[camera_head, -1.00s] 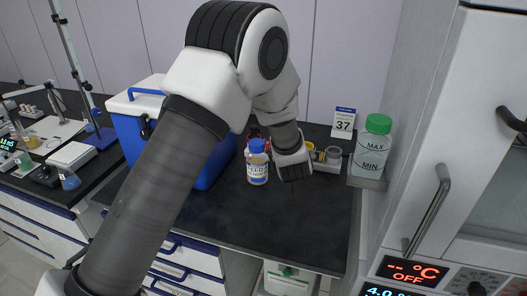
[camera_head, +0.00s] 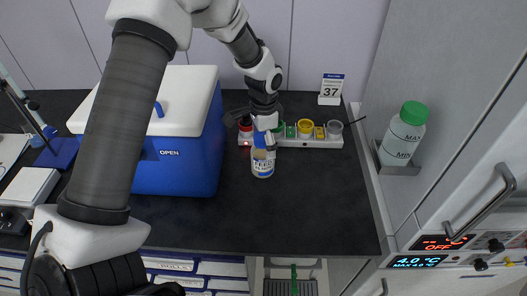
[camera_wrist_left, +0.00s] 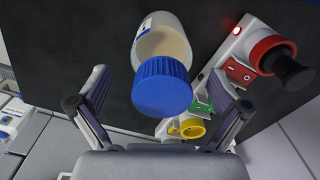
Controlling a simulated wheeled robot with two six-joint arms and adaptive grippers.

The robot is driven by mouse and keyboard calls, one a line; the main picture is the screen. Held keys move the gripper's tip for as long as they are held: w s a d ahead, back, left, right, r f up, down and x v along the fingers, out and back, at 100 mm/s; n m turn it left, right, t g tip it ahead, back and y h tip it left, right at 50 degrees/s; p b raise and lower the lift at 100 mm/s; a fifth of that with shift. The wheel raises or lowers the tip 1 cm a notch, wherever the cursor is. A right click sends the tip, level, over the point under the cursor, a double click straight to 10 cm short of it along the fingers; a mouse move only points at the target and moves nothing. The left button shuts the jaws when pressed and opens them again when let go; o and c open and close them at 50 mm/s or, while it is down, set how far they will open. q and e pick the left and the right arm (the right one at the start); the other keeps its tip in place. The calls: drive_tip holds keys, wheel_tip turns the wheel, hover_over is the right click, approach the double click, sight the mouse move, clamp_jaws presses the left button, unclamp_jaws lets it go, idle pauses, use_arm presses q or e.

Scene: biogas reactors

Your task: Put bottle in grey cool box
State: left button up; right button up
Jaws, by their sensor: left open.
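The bottle (camera_head: 263,168), clear with a white "FEED" label, pale contents and a blue cap (camera_wrist_left: 163,88), stands on the black bench. My left gripper (camera_head: 262,125) is open just above and behind it. In the left wrist view the cap lies between the spread fingers, with room on both sides; touching cannot be told. A blue cool box (camera_head: 180,168) with a white lid and "OPEN" on its front stands left of the bottle; its lid looks closed. A grey appliance (camera_head: 450,130) with a "4.0 °C" display is at the right. My right gripper is not in view.
A "37" sign (camera_head: 331,90) stands at the back. A green-capped bottle (camera_head: 403,135) sits on a holder at right. The bench front is clear.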

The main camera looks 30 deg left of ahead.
use_arm(q)
drive_tip(key=shift+s+a+f, duration=0.1)
drive_tip(key=shift+a+f, duration=0.1)
drive_tip(key=shift+f, duration=0.3)
drive_tip(key=shift+a+f, duration=0.2)
drive_tip(key=shift+f, duration=0.25)
drive_tip(key=shift+d, duration=0.25)
drive_tip(key=shift+d+r, duration=0.1)
drive_tip(key=shift+d, duration=0.05)
drive_tip(key=c, duration=1.6)
